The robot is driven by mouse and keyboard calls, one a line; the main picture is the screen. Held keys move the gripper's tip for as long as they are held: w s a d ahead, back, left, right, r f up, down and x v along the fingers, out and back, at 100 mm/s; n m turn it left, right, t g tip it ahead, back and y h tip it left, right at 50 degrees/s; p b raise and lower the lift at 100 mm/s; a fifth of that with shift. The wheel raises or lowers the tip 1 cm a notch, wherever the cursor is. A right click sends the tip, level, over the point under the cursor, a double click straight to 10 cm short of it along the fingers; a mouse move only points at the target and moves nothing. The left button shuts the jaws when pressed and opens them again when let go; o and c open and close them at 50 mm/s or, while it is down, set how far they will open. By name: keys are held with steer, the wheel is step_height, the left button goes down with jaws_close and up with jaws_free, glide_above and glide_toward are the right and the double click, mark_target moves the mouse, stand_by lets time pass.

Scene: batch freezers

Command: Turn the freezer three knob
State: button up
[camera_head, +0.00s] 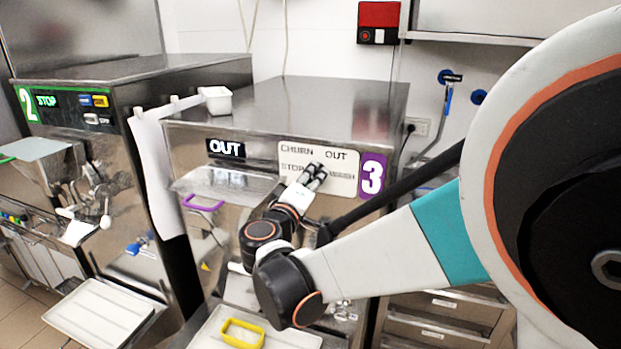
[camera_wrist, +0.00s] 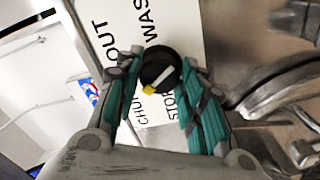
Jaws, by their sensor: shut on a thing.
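Freezer three (camera_head: 330,105) stands in the middle of the head view, marked by a purple 3 sign (camera_head: 372,177). Its white label plate (camera_head: 345,157) reads CHURN, OUT, STOP and WASH. My gripper (camera_head: 313,176) is at this plate and hides the knob in the head view. In the wrist view the round black knob (camera_wrist: 158,66) sits between the teal finger pads of my gripper (camera_wrist: 160,76), which is shut on it. A white bar with a yellow end marks the knob's face. I cannot tell which word it points to.
Freezer two (camera_head: 150,70) stands to the left. A tray with a yellow-rimmed container (camera_head: 242,333) is below. A red box (camera_head: 379,20) hangs on the wall.

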steer(key=n, duration=0.5)
steer(key=shift+n+b, duration=0.3)
steer(key=n, duration=0.5)
steer(key=shift+n, duration=0.4)
steer(key=o, duration=1.1)
steer(key=shift+a, duration=0.1)
steer(key=shift+r, duration=0.1)
